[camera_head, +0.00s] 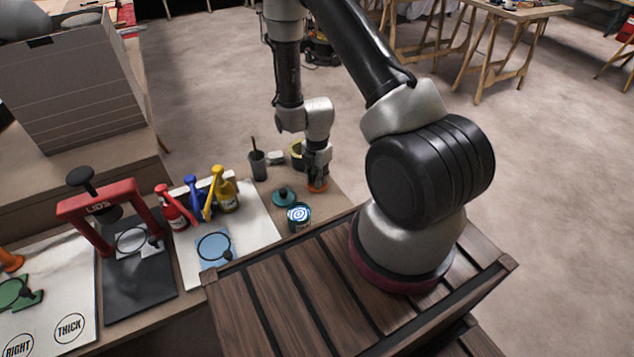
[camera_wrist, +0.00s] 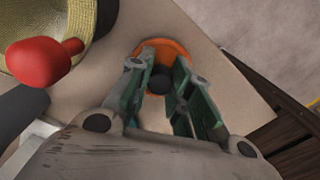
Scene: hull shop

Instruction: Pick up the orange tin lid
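The orange tin lid (camera_head: 318,186) lies on the bench top near its right edge, directly below my gripper (camera_head: 316,176). In the wrist view the lid (camera_wrist: 165,48) shows as an orange disc with a dark round knob on top. My gripper (camera_wrist: 158,72) points down over it, with one green-padded finger on each side of the knob. The fingers stand apart and look open, with narrow gaps beside the knob. The fingers and palm hide the near part of the lid. The lid appears to rest on the bench.
A dark cup (camera_head: 258,166) and a yellow roll (camera_head: 297,153) are close behind. In the wrist view, a red knob-ended thing (camera_wrist: 42,62) is at upper left.

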